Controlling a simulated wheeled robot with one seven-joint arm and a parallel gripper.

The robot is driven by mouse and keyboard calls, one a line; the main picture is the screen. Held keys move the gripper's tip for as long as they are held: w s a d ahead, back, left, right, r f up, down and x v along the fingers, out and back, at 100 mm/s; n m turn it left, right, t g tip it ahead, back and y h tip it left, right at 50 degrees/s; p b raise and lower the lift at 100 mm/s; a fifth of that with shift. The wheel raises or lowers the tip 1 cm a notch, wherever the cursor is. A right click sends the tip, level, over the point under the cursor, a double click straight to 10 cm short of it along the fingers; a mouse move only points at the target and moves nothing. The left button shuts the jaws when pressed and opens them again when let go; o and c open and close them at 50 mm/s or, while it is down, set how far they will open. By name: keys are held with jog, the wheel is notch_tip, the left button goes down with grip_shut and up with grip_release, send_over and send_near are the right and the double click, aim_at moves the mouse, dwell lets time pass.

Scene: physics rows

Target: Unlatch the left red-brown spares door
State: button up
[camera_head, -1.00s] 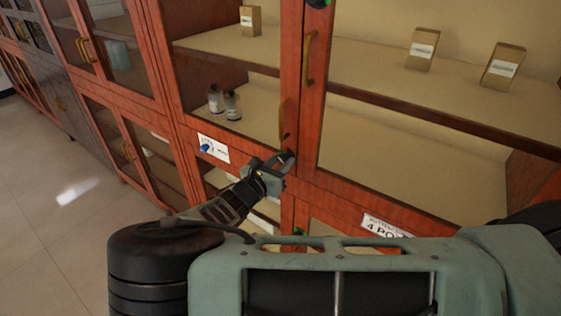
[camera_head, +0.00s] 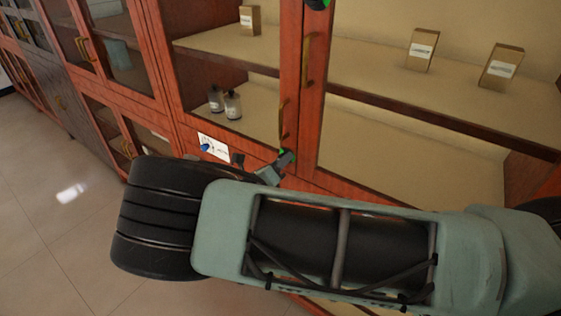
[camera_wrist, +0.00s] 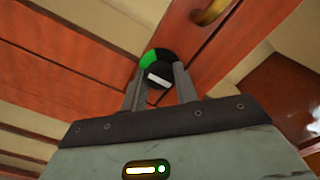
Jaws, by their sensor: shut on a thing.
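The left red-brown spares door (camera_head: 215,85) is a glazed cabinet door with a brass handle (camera_head: 283,118). It looks closed. A round black-and-green latch (camera_wrist: 150,60) with a white bar sits on the red-brown wood at the door's bottom corner; the brass handle also shows above it in the wrist view (camera_wrist: 210,12). My gripper (camera_wrist: 158,82) is shut on the latch, one finger on each side of it. In the head view my gripper (camera_head: 280,163) is at the lower end of the door edge, and the latch is mostly hidden by it.
The right glazed door (camera_head: 312,110) stands beside it with its own brass handle (camera_head: 309,60). Another green-and-black latch (camera_head: 319,3) is at the top. Bottles (camera_head: 232,105) and small boxes (camera_head: 422,50) stand on shelves inside. A label (camera_head: 213,147) is below. Open floor (camera_head: 60,220) lies to the left.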

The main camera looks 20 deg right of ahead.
dwell(0.5)
jog(key=o, duration=1)
jog(key=shift+c, duration=0.2)
jog(key=b+v, duration=0.7)
jog(key=v, duration=1)
jog(key=shift+s+a, duration=0.15)
